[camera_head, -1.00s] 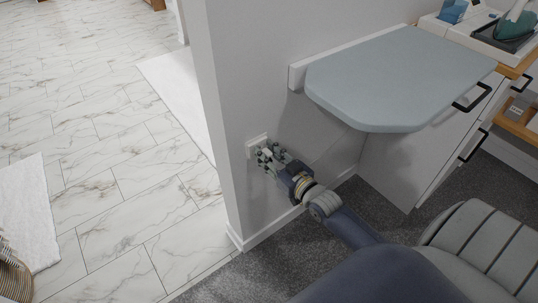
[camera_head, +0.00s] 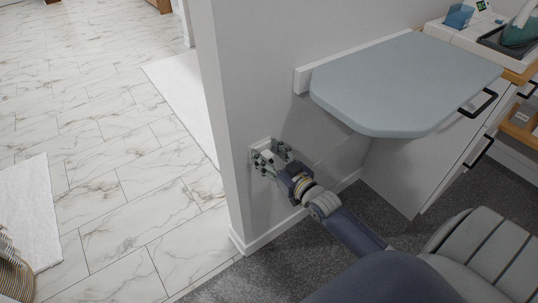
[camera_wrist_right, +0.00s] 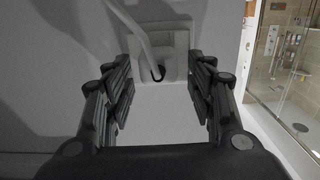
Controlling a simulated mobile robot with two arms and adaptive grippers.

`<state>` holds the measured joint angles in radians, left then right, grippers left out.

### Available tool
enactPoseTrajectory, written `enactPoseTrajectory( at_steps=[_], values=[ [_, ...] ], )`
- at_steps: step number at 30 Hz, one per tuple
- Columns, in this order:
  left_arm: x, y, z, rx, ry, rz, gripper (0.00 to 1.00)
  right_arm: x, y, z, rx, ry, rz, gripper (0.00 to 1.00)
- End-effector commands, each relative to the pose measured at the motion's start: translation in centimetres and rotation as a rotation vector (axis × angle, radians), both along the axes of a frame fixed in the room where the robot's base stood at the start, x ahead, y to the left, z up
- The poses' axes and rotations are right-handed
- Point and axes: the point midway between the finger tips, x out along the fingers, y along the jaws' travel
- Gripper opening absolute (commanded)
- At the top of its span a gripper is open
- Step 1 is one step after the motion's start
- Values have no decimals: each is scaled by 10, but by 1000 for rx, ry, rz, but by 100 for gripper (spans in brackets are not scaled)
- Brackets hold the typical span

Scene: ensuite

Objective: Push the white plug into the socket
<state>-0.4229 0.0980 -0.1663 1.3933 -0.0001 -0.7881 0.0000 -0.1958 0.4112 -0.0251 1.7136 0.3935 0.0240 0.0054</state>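The white plug (camera_wrist_right: 148,66) is at the white wall socket (camera_wrist_right: 180,42), with its pale cable rising from it in the right wrist view. It looks to be against the socket; I cannot tell how deep it sits. In the head view the plug (camera_head: 270,157) shows small between my fingers, in front of the socket plate (camera_head: 257,146) low on the wall end. My right gripper (camera_head: 272,158) is open, its dark fingers spread on either side of the plug with gaps. It also shows in the right wrist view (camera_wrist_right: 163,88). My left gripper is out of view.
A blue-grey ironing board (camera_head: 405,82) juts from the wall above my right arm. A white cabinet (camera_head: 415,165) with black handles stands under it. A grey slatted seat-like shape (camera_head: 485,250) is at lower right.

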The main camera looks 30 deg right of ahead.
Motion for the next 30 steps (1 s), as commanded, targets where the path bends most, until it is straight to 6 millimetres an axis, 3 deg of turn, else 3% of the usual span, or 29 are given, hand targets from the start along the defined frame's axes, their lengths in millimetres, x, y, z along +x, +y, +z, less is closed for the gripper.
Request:
enactPoseTrajectory(
  at_steps=[7, 11, 24, 30],
  values=[
    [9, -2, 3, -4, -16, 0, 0, -3, 0, -1, 0, 3, 0, 51],
    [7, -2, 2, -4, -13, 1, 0, -15, -1, -2, 0, 4, 0, 51],
    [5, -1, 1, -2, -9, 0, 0, -87, -7, 3, 0, 4, 1, 51],
    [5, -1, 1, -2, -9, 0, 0, -110, -9, 4, 0, 3, 0, 51]
  ],
)
